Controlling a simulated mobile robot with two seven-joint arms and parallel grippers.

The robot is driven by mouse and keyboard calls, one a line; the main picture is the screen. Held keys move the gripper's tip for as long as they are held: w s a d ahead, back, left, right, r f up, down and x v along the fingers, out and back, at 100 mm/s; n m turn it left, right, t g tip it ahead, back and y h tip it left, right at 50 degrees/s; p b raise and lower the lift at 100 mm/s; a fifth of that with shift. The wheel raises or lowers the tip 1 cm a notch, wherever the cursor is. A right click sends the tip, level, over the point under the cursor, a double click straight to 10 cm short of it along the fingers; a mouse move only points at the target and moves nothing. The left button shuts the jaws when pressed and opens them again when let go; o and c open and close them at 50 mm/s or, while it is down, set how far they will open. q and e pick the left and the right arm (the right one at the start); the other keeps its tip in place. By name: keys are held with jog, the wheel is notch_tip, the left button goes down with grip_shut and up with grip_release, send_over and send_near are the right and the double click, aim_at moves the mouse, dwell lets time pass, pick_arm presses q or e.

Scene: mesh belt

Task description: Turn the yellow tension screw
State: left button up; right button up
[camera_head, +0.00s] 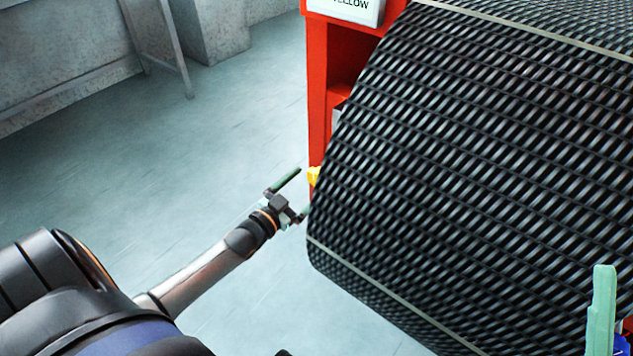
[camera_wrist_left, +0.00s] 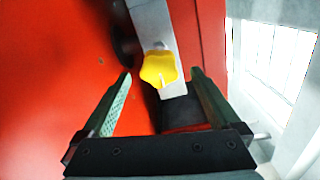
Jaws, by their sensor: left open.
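The yellow tension screw (camera_wrist_left: 159,69) is a lobed knob on a grey metal bar in the left wrist view. In the head view only a small part of the yellow screw (camera_head: 313,176) shows at the left edge of the black mesh belt (camera_head: 470,170). My left gripper (camera_head: 303,189) is open, its green fingers pointing toward the screw. In the left wrist view the screw appears between the two fingertips, and I see no finger touching it. One green finger of my right gripper (camera_head: 602,310) shows at the lower right; its other finger is hidden.
A red machine frame (camera_head: 318,100) stands behind the belt, with a white label plate (camera_head: 357,8) on top. The belt's near left edge is close beside my left gripper. The grey floor (camera_head: 200,150) to the left is open.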

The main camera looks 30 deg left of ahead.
aim_at(314, 179)
pick_arm(q)
jog(key=shift+w+d+b, duration=0.15)
jog(key=shift+w+b, duration=0.35)
jog(key=shift+w, duration=1.35)
jog(key=shift+c, duration=0.2)
jog(key=c, duration=1.3)
